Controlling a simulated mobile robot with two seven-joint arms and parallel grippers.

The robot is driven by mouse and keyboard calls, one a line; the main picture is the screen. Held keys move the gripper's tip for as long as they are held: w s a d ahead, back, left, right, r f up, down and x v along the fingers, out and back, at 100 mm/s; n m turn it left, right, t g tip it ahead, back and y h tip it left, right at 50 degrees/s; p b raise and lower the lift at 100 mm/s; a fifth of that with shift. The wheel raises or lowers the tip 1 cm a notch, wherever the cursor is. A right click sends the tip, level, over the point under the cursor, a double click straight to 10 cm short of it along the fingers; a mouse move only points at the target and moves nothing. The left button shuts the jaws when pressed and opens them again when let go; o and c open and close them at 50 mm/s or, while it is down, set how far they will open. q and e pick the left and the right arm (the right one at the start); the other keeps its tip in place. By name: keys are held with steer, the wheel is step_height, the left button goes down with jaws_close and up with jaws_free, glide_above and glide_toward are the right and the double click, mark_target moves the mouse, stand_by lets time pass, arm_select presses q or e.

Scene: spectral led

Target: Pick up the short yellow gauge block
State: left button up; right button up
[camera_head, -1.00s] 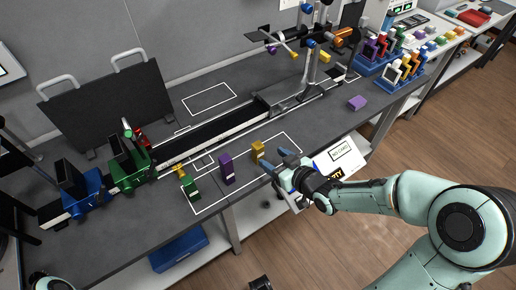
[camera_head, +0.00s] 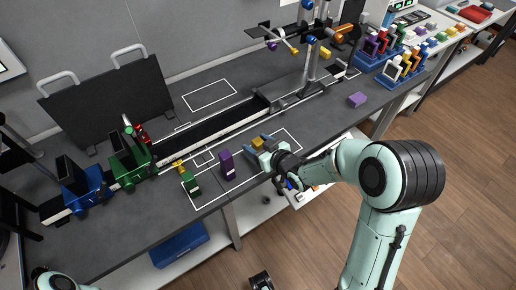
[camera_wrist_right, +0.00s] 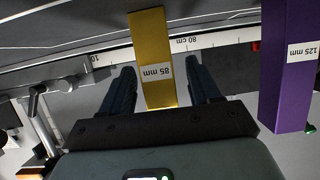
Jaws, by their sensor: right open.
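The short yellow gauge block (camera_head: 258,142) stands upright near the front of the bench, inside a white outlined area. In the right wrist view the yellow block (camera_wrist_right: 152,50) is labelled 85 mm. My right gripper (camera_head: 261,140) is low over the bench at the block. In the right wrist view the open fingers of my right gripper (camera_wrist_right: 160,66) lie on either side of the block, with a visible gap on each side. The block's lower front is hidden by the gripper in the head view.
A taller purple block (camera_head: 227,165) stands left of the yellow one; its label reads 125 mm in the wrist view (camera_wrist_right: 287,70). A green block (camera_head: 191,184) stands further left. A rail (camera_head: 225,122) with scale runs behind. A purple block (camera_head: 357,100) lies at right.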

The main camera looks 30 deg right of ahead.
jaws_close()
steer(key=shift+r, duration=0.15)
